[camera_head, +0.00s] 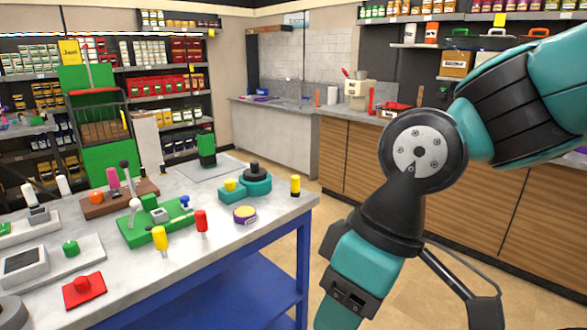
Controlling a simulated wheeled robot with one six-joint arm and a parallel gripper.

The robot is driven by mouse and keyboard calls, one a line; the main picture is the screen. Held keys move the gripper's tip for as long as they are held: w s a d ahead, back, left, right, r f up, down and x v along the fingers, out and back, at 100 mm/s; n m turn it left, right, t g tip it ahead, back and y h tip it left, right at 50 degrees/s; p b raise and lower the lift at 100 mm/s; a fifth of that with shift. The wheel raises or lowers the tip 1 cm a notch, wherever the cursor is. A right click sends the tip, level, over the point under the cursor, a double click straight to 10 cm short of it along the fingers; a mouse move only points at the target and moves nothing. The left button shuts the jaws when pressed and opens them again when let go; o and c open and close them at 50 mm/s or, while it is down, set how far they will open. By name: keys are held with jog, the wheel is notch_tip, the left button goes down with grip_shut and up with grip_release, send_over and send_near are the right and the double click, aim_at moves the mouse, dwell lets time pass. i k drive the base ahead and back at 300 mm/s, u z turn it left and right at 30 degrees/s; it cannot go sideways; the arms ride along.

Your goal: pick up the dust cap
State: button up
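Several small parts stand on the grey-topped table (130,290) at the left. I cannot tell for certain which one is the dust cap. A low, round purple piece with a yellow top (245,214) lies near the table's right front edge. A teal pump-like body with a black knob (255,178) stands behind it, with a small yellow cap (230,184) on its left part. A yellow cylinder with black ends (295,185) stands upright at the right corner. My arm hangs in the right foreground, apart from the table. My gripper's fingertips are not in view.
A green fixture with levers (155,225), a yellow peg (160,237), a red peg (201,222) and a red block (83,290) crowd the tabletop. A blue lower shelf (240,290) is underneath. Floor (325,215) shows between table and wooden cabinets (360,165).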

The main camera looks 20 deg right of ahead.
aim_at(254, 174)
jog(key=z, duration=0.55)
jog(key=i, duration=1.15)
jog(key=u, duration=0.7)
jog(key=i, duration=0.45)
jog(key=u, duration=0.6)
